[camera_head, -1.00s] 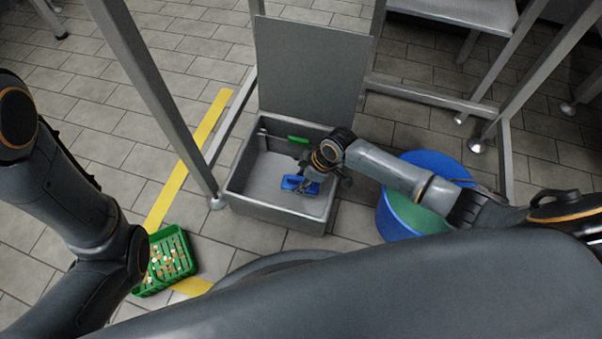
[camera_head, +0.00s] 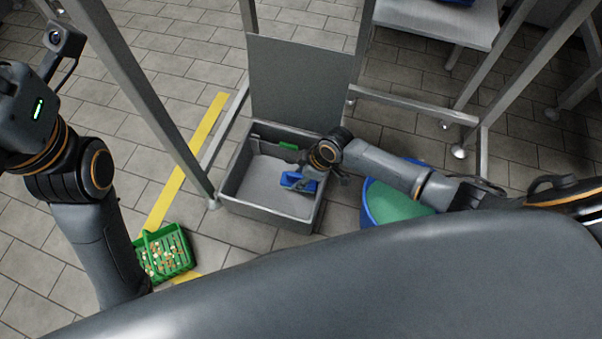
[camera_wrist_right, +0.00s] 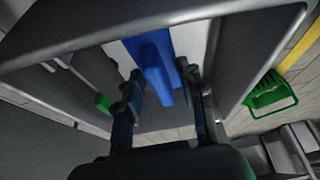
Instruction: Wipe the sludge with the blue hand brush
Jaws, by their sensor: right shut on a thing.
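The blue hand brush (camera_head: 297,181) is inside the grey metal basin (camera_head: 232,187), over its right part. My right gripper (camera_head: 322,176) reaches down into the basin from the right and is shut on the brush. In the right wrist view the brush's blue handle (camera_wrist_right: 158,72) lies between the two fingers of the right gripper (camera_wrist_right: 164,88). I cannot tell whether the bristles touch the basin floor. I cannot make out any sludge on the grey basin floor. My left arm shows at the left, but its gripper is out of view.
A small green item (camera_head: 289,146) is at the basin's back wall. A grey panel (camera_head: 300,90) stands behind. A blue bucket (camera_head: 369,205) stands right, partly under my right arm. A green basket (camera_head: 165,256) with small pieces is at front left. Metal posts flank the basin.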

